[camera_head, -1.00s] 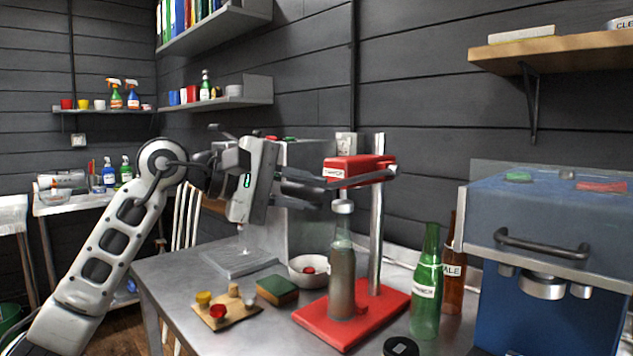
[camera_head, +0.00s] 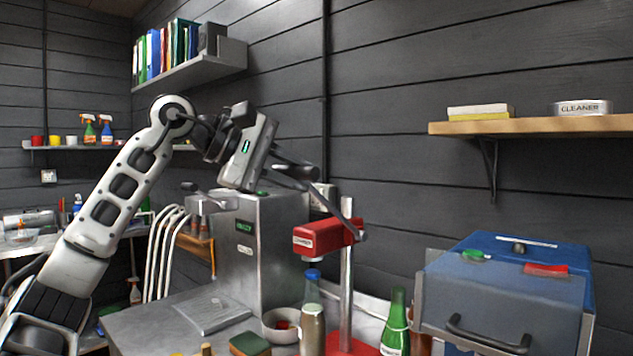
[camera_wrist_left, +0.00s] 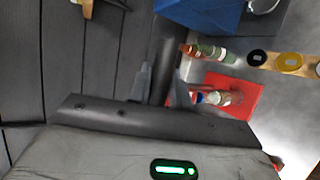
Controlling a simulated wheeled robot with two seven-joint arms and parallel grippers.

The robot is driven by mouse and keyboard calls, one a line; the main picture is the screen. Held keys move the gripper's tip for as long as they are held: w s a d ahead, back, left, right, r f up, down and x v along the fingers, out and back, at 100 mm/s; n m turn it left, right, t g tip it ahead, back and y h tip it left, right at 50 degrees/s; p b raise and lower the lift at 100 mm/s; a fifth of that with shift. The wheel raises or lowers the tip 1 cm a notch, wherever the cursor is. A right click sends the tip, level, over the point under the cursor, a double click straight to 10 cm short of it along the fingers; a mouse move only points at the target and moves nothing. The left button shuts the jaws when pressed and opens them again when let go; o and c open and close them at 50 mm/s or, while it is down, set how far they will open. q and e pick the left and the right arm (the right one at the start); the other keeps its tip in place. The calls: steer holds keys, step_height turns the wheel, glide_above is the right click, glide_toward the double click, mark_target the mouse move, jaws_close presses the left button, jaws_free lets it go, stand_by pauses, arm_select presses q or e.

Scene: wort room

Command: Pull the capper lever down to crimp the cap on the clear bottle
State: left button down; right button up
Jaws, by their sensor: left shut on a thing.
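The red bottle capper (camera_head: 325,238) stands on a steel post, with its head above the clear bottle. My left gripper (camera_head: 308,178) is shut on the lever's raised end. In the left wrist view the lever (camera_wrist_left: 166,65) lies between the fingers, and the bottle (camera_wrist_left: 228,97) shows on the red base (camera_wrist_left: 244,86). My right gripper is not in view.
A green bottle (camera_head: 395,325) stands right of the capper, near a blue machine (camera_head: 510,290) with a handle. A steel box (camera_head: 260,250) stands behind the capper. A bowl (camera_head: 283,323) and a green sponge (camera_head: 250,344) are left of the bottle.

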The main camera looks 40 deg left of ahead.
arm_select(q)
steer(key=shift+w+a+r, duration=0.1)
steer(key=shift+a+r, duration=0.1)
steer(key=shift+r, duration=0.45)
steer(key=c, duration=1.3)
jaws_free()
steer(key=shift+w, duration=0.1)
steer(key=shift+f, duration=0.2)
steer(key=shift+s+a+r, duration=0.1)
steer(key=shift+s, duration=0.2)
steer(key=b+v, duration=0.1)
steer(key=v, duration=1.4)
steer(key=shift+s, duration=0.25)
